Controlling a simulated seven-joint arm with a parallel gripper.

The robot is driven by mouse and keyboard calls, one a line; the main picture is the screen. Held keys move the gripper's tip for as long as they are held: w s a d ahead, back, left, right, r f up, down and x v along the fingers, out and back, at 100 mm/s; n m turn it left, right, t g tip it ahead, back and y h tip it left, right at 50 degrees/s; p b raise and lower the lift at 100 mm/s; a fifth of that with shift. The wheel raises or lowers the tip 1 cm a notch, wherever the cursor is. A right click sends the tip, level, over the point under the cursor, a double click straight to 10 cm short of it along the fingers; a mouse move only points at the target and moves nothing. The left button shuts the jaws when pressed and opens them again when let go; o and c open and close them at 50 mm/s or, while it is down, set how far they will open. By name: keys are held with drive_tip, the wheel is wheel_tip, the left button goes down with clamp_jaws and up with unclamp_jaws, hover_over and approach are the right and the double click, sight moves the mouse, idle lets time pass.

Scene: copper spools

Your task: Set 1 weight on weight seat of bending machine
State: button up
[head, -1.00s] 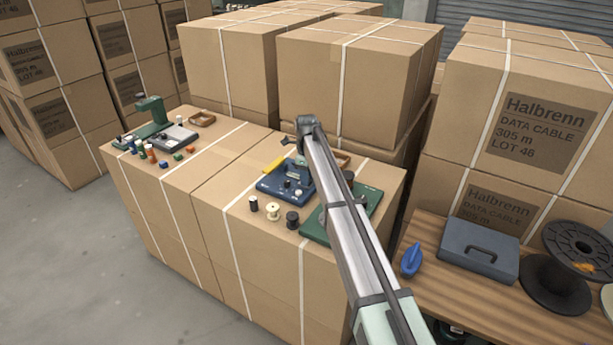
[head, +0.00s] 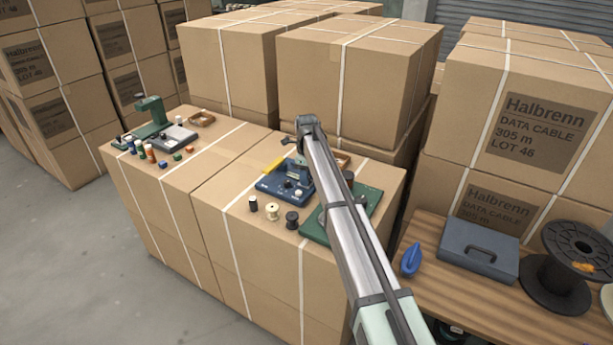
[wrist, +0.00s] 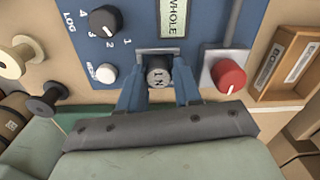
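In the wrist view, a small grey weight (wrist: 157,76) with dark markings that look like "1 N" stands upright between the two blue fingers of my gripper (wrist: 158,84). A pale metal bracket (wrist: 160,51) frames it on the far side, on a blue panel. The fingers flank the weight closely; I cannot tell whether they press on it, or whether it rests on a seat. The blue machine (head: 271,186) stands on the carton in the head view. My gripper is mostly hidden by my arm there, and no weight seat can be made out.
On the panel are a black knob (wrist: 105,20), a white knob (wrist: 106,74) and a red knob (wrist: 229,76). A wooden tray (wrist: 290,62) lies to the right. Spools (head: 272,211) stand in front of the machine, with a green board (head: 313,228) beside them. Tall cartons (head: 357,85) rise behind.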

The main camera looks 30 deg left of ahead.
wheel_tip(320, 180, up, 12)
drive_tip(key=shift+r, duration=0.25)
idle(0.3)
drive_tip(key=shift+d, duration=0.1)
idle(0.3)
